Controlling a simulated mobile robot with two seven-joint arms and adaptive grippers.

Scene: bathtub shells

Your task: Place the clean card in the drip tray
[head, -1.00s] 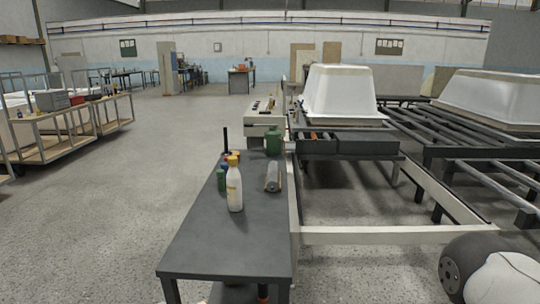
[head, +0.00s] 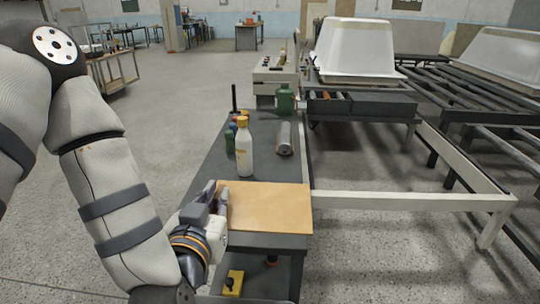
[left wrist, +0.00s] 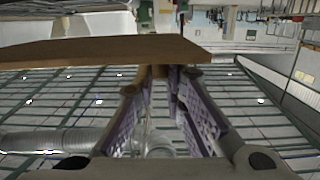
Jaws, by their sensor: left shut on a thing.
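A flat tan board (head: 268,208), which looks like the card, is held level over the near end of the dark grey bench (head: 215,165). My left gripper (head: 219,200) is shut on its left edge. In the left wrist view, the fingertips (left wrist: 172,73) meet at the edge of the board (left wrist: 95,50), which spans the upper left. I cannot tell whether the board touches the bench top. No drip tray is clearly identifiable; a dark grey box-like thing (head: 362,104) lies by the rollers. My right gripper is not in view.
A white bottle with a yellow cap (head: 245,152), small green bottle (head: 230,142), grey roll (head: 284,138) and green can (head: 285,98) stand beyond the board. A yellow object (head: 233,283) is below the bench top. White tub shells (head: 355,50) rest on roller conveyors at right.

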